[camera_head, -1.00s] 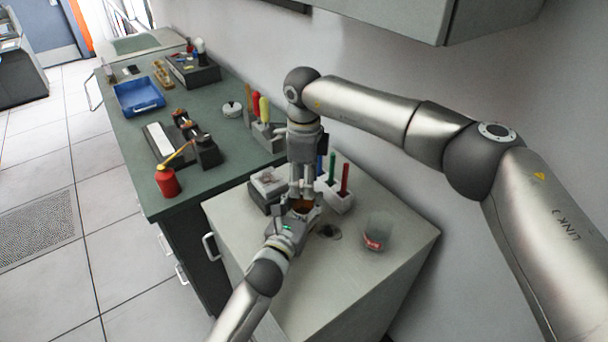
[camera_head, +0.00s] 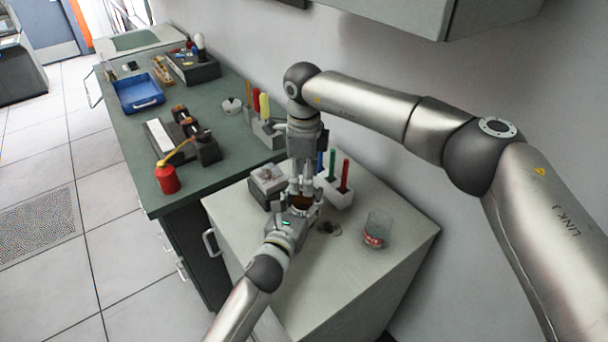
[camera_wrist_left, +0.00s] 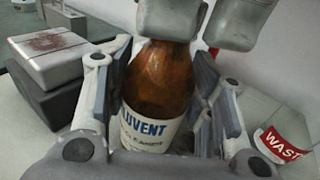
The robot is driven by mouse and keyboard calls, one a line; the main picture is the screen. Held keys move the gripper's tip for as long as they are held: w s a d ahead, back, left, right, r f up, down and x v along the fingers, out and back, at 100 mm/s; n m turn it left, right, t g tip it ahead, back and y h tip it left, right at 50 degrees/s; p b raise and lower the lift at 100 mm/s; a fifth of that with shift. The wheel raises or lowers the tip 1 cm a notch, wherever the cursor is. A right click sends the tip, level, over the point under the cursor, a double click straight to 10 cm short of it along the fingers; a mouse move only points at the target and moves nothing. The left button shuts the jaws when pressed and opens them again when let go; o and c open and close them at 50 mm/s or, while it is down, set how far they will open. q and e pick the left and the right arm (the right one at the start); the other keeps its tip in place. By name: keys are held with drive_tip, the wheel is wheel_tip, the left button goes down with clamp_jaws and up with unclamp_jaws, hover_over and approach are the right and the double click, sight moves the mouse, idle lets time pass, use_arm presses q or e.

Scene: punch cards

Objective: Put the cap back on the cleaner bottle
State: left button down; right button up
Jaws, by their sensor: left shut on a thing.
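The cleaner bottle (camera_wrist_left: 160,88) is brown with a white label whose visible letters read "LUVENT". In the left wrist view it stands between the fingers of my left gripper (camera_wrist_left: 158,110), which is shut on it. In the head view the bottle (camera_head: 300,203) is a small brown patch above my left gripper (camera_head: 291,217). My right gripper (camera_head: 302,190) points down from above, with its fingertips at the bottle's top. Those grey fingertips (camera_wrist_left: 205,30) hide the bottle's neck in the left wrist view. I cannot see the cap, nor tell whether the right fingers hold anything.
A glass beaker with a red "WASTE" label (camera_head: 378,229) stands to the right on the pale cabinet top (camera_head: 330,280). A grey box (camera_head: 267,180) and a white holder with coloured rods (camera_head: 340,197) stand close behind the grippers. The cabinet's front area is clear.

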drive_tip(key=shift+r, duration=0.1)
wheel_tip(320, 180, up, 7)
drive_tip(key=shift+r, duration=0.15)
idle(0.4)
use_arm(q)
drive_tip(key=c, duration=0.6)
unclamp_jaws()
drive_tip(key=v, duration=1.2)
